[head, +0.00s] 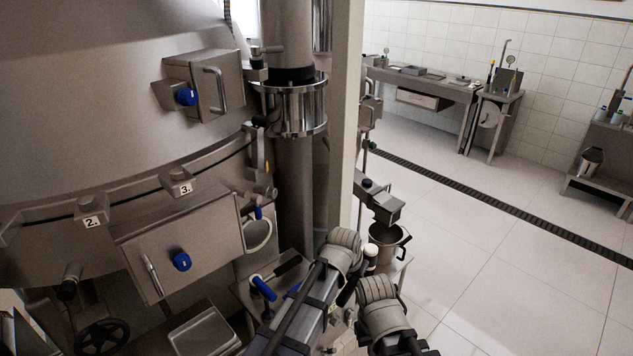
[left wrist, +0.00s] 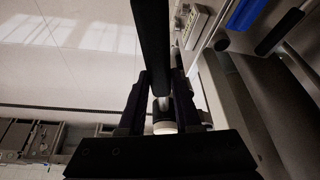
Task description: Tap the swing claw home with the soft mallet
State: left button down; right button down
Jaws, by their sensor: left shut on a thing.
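The steel separator fills the left of the head view. On its rim sit small steel blocks marked 2. (head: 90,209) and 3. (head: 180,183); I cannot tell which part is the swing claw. The soft mallet (head: 371,253) shows its pale face near the picture's lower middle, far to the right of these blocks. My left gripper (head: 358,275) is mostly hidden there by my own arm. In the left wrist view its dark fingers are shut on the mallet, whose dark handle (left wrist: 151,40) and pale-faced head (left wrist: 164,127) show. My right gripper is not in view.
A steel box with a blue knob (head: 181,262) juts from the machine. A vertical pipe (head: 294,190) and a pale post (head: 346,120) stand between the machine and the mallet. A steel pot (head: 388,247) stands behind the mallet. The tiled floor at right is clear.

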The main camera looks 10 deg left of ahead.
pick_arm(q)
jog(key=shift+w+a+r, duration=0.1)
jog(key=shift+w+a, duration=0.1)
jog(key=shift+a, duration=0.2)
jog(key=w+a+r+m+t+y+p, duration=0.1)
jog(key=w+a+r+t+y+p, duration=0.1)
jog(key=a+r+y, duration=0.6)
jog(key=w+a+r+m+t+y+p, duration=0.2)
jog(key=a+r+y, duration=0.6)
jog(key=a+r, duration=0.8)
jog(key=shift+w+a+r+t+y+p, duration=0.35)
jog(key=shift+r+t+p, duration=0.9)
jog(key=shift+r+t, duration=0.7)
jog(key=shift+r+g, duration=0.25)
jog(key=c, duration=1.1)
grip_release()
jog(key=shift+c, duration=0.2)
grip_shut()
